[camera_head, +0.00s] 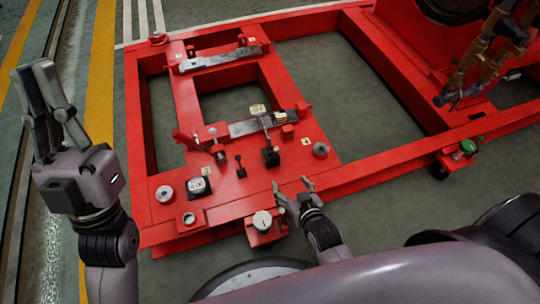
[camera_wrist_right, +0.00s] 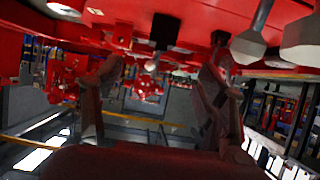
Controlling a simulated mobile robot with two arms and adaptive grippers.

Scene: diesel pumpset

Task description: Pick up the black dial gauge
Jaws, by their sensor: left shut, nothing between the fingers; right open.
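A small dial gauge with a pale face and dark rim (camera_head: 198,187) sits on the near left part of the red frame (camera_head: 230,205). I cannot tell for sure that this is the black dial gauge, as other pale-faced round parts (camera_head: 258,110) stand further back. My right gripper (camera_head: 292,186) is open and empty at the frame's near edge, to the right of this gauge and apart from it. Its spread fingers also show in the right wrist view (camera_wrist_right: 155,72). My left gripper (camera_head: 33,72) is shut and empty, raised at the far left with fingers up.
A black block with a lever (camera_head: 270,156) and a small black lever (camera_head: 240,166) stand on the frame. The frame has open bays. Clear floor (camera_head: 390,215) lies at the right.

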